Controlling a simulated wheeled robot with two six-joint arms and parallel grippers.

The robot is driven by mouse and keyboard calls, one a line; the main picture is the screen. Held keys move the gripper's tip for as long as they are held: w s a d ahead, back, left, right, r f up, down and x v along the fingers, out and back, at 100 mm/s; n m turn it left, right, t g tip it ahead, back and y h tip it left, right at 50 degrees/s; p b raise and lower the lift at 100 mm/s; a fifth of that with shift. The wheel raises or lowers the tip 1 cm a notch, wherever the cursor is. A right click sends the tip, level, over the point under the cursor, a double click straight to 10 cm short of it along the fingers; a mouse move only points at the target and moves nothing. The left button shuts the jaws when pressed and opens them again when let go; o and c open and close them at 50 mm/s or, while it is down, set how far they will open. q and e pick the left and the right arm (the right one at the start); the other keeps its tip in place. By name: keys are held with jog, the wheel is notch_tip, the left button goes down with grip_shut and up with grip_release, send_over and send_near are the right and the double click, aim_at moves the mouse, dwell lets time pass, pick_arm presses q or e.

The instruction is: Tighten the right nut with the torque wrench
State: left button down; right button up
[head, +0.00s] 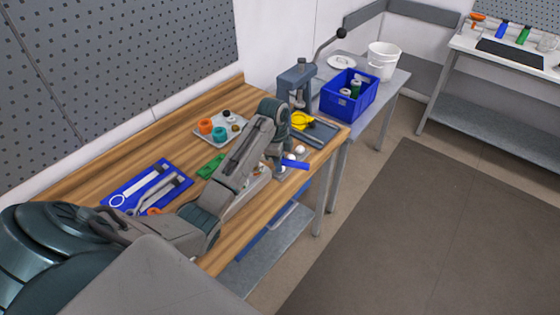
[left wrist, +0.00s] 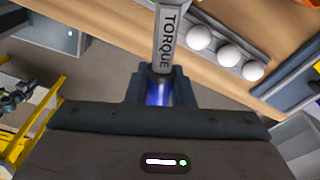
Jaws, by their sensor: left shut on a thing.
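My left gripper (head: 280,167) is over the right end of the wooden bench and is shut on the torque wrench. In the left wrist view the wrench's grey shaft (left wrist: 170,40), marked TORQUE, runs up from between the fingers, with blue at the grip. Its blue handle (head: 296,164) sticks out to the right of the gripper in the head view. The wrench's far end is out of the left wrist view. Three white round parts (left wrist: 229,54) sit in a row on a grey strip beside the shaft. I cannot tell which is the right nut. My right gripper is not in view.
A blue mat (head: 128,187) with wrenches lies at the bench's left. A tray (head: 207,135) with orange and teal parts lies behind my arm. A grey press (head: 297,84) stands at the far end, near a blue crate (head: 366,98). The floor at right is clear.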

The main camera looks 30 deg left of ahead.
pick_arm(q)
jog(key=shift+f+b, duration=0.35)
jog(key=shift+f, duration=0.75)
dwell(1.2)
jog(key=shift+d, duration=0.1)
